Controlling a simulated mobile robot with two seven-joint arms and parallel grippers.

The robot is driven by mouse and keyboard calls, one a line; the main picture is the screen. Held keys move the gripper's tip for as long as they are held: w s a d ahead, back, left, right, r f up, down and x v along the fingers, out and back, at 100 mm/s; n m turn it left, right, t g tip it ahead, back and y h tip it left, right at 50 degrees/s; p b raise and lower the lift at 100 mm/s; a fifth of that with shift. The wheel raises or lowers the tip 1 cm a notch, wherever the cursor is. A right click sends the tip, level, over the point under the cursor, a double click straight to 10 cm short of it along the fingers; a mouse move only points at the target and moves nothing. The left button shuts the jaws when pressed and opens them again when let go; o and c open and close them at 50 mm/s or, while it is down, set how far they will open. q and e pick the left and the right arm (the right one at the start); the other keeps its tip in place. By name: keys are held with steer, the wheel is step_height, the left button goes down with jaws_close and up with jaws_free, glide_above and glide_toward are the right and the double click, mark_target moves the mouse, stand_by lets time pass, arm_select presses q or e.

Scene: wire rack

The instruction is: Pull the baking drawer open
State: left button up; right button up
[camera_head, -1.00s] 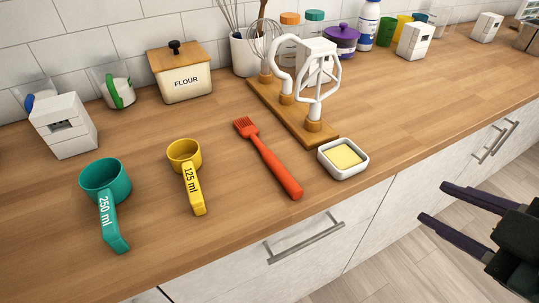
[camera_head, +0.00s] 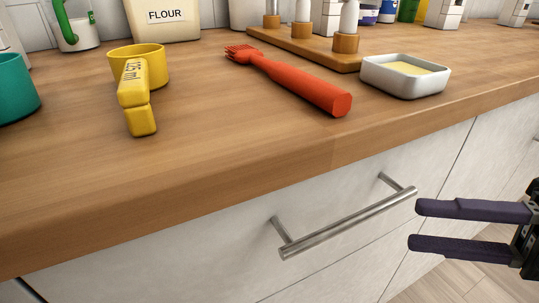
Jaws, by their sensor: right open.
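The baking drawer (camera_head: 240,245) is a pale front just under the wooden counter edge, and it looks shut, flush with the front beside it. Its metal bar handle (camera_head: 345,224) runs along the front on two posts. My right gripper (camera_head: 416,226) comes in from the right edge with two dark fingers apart, one above the other. Its fingertips are close to the right end of the handle. Nothing is between the fingers, and I cannot tell whether a finger touches the bar. My left gripper is not in view.
The wooden counter (camera_head: 210,150) overhangs the drawer. On it, near the edge, are a red brush (camera_head: 300,83), a yellow measuring cup (camera_head: 138,85), a teal cup (camera_head: 15,88) and a white butter dish (camera_head: 405,75). Floor (camera_head: 440,282) shows free at lower right.

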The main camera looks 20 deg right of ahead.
mark_target(366, 219)
steer(key=b+x, duration=0.1)
steer(key=x, duration=0.7)
steer(key=shift+w+a, duration=0.2)
steer(key=shift+a, duration=0.15)
jaws_close()
stand_by(1.0)
